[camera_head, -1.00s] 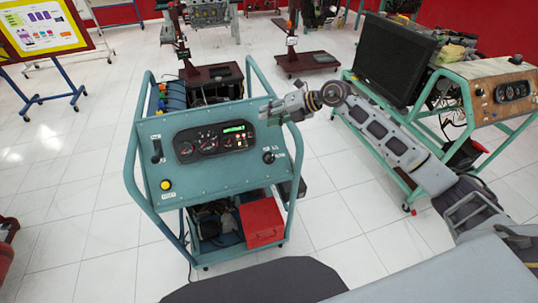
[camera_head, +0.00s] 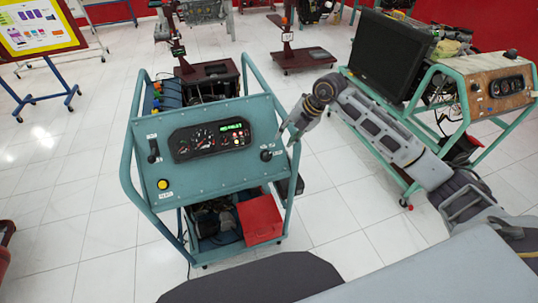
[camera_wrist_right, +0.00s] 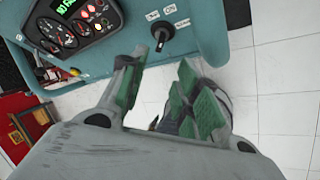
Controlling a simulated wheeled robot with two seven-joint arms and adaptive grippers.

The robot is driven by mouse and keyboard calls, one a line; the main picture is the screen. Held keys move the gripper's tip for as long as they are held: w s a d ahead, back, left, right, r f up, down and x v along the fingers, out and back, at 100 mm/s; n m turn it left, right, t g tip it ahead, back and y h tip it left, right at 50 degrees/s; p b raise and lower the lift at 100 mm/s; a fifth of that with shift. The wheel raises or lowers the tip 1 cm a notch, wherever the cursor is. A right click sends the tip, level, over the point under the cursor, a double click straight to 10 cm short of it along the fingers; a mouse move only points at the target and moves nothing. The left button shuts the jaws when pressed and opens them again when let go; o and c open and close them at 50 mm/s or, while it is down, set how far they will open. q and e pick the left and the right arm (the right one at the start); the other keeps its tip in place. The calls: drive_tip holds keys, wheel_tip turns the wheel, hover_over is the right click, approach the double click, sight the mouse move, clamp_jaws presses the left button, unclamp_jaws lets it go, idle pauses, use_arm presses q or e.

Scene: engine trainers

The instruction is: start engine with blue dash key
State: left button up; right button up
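The teal-blue engine trainer (camera_head: 215,173) stands in front of me with a sloped dash panel. The black key switch (camera_head: 267,154) is at the panel's right end; it also shows in the right wrist view (camera_wrist_right: 160,36), with small white labels beside it. My right gripper (camera_head: 289,133) is beside the panel's right edge, close to the key. In the wrist view its green-padded fingers (camera_wrist_right: 158,92) are apart with nothing between them, and the key lies beyond the fingertips. My left gripper is not in view.
The gauge cluster (camera_head: 209,139) has a lit green display. A black lever (camera_head: 153,150) and a yellow button (camera_head: 163,184) are on the panel's left. A red box (camera_head: 260,219) sits below. A second trainer with a black monitor (camera_head: 392,55) stands at the right.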

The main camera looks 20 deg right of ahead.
sight(269, 154)
drive_tip(key=shift+p+x, duration=0.9)
drive_tip(key=shift+x, duration=6.05)
clamp_jaws()
